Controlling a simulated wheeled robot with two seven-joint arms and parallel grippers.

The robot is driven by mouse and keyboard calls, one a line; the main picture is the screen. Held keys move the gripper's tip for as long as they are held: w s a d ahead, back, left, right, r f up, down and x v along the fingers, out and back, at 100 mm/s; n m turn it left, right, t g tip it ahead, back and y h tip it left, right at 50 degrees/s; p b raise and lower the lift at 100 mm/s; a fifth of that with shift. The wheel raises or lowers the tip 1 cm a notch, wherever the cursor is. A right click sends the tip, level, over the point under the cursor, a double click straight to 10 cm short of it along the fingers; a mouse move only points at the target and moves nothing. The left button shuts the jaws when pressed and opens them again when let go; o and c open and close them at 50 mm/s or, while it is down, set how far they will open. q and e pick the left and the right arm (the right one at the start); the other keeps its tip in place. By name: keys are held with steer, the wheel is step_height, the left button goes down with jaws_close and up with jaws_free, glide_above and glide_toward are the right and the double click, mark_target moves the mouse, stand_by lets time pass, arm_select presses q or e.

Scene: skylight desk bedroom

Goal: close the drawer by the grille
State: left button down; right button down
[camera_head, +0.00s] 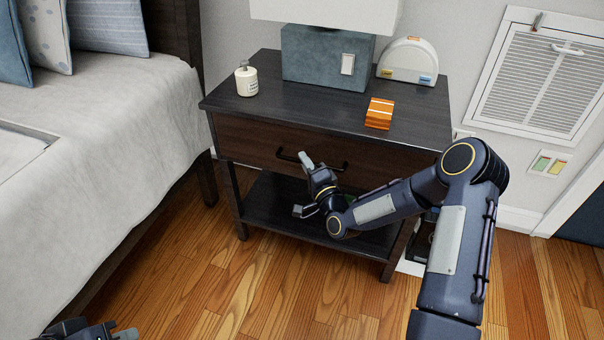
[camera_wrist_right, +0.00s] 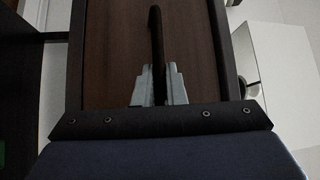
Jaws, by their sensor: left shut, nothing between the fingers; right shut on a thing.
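The dark wood nightstand (camera_head: 290,95) has one brown drawer (camera_head: 250,142) with a dark bar handle (camera_head: 340,166); the wall grille (camera_head: 540,78) is to its right. The drawer front looks close to flush under the top; I cannot tell whether a small gap is left. My right gripper (camera_head: 306,162) is at the drawer front, shut on the handle. In the right wrist view the grey fingers (camera_wrist_right: 158,86) are on either side of the handle bar (camera_wrist_right: 156,45), against the drawer front (camera_wrist_right: 110,60). My left gripper (camera_head: 125,334) is shut and empty at the bottom left edge, mostly out of view.
On the nightstand stand a lamp (camera_head: 322,58), a small white bottle (camera_head: 246,80), an orange block (camera_head: 379,113) and a white rounded object (camera_head: 408,62). An open shelf (camera_head: 270,200) lies below the drawer. The bed (camera_head: 110,130) is at left; the wood floor (camera_head: 215,270) in front is clear.

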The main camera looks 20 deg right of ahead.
steer(key=shift+w+d+r, duration=0.1)
steer(key=shift+w+d, duration=0.15)
steer(key=c, duration=1.5)
jaws_free()
steer(key=shift+f, duration=0.2)
steer(key=shift+s+f, duration=0.1)
steer(key=shift+s, duration=0.1)
steer(key=v, duration=0.2)
steer(key=p+v, duration=0.1)
steer(key=v, duration=0.4)
steer(key=shift+s+r, duration=0.2)
steer(key=shift+r, duration=0.05)
